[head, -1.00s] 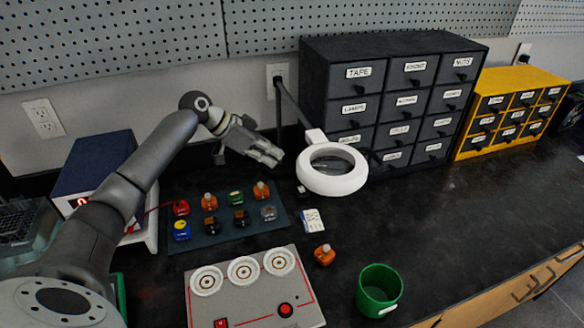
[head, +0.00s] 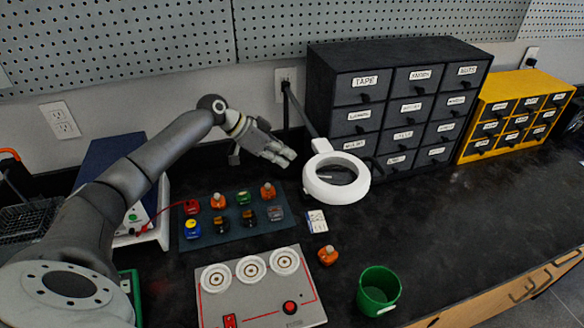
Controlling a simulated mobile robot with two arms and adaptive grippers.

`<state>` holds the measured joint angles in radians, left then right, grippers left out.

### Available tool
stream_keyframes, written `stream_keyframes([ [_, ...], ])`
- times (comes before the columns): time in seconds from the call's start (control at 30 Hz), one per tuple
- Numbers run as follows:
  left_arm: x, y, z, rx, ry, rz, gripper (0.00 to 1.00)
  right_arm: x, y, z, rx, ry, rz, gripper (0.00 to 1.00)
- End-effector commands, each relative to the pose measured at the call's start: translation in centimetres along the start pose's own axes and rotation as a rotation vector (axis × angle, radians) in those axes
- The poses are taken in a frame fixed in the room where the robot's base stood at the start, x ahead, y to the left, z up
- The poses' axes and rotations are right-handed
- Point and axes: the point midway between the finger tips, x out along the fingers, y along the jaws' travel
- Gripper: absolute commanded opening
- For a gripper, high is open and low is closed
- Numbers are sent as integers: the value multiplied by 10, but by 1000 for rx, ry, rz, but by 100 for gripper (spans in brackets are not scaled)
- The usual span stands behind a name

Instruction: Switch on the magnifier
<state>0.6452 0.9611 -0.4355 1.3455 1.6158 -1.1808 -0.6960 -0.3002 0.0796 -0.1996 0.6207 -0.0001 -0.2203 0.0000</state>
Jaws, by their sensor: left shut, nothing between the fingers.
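The magnifier (head: 313,184) is a white ring lamp on a dark jointed arm that rises toward the wall. It stands in front of the dark drawer cabinet, and its ring looks unlit. My left gripper (head: 288,158) is shut and empty. Its fingertips are just left of the ring and the white joint at its top, and appear apart from them in the picture; the depth between them is hard to judge. I cannot make out a switch on the magnifier. My right gripper is not in view.
A dark mat (head: 237,236) with several coloured parts lies below my left arm. A grey panel (head: 262,299) with three round sockets is in front, beside a green cup (head: 377,290). A dark drawer cabinet (head: 393,50) and a yellow one (head: 520,81) stand behind. The bench at right is clear.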

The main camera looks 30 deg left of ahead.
Motion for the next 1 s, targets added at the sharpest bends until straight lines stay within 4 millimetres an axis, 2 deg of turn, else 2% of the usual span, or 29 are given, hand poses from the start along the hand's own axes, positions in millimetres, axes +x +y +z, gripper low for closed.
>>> stream_keyframes([
  [0.03, 12, 0, 3, 1, 1, 2, 0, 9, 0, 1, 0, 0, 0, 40],
  [0.2, 48, 0, 3, 1, 1, 2, 0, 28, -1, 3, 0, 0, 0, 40],
  [0.47, 95, 0, 6, 0, -1, 0, 0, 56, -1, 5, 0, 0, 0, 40],
  [0.7, 110, -1, 25, -1, -2, 0, 0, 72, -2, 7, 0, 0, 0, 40],
  [1.0, 115, 0, 29, -1, -1, -1, 0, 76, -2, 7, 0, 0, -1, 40],
])
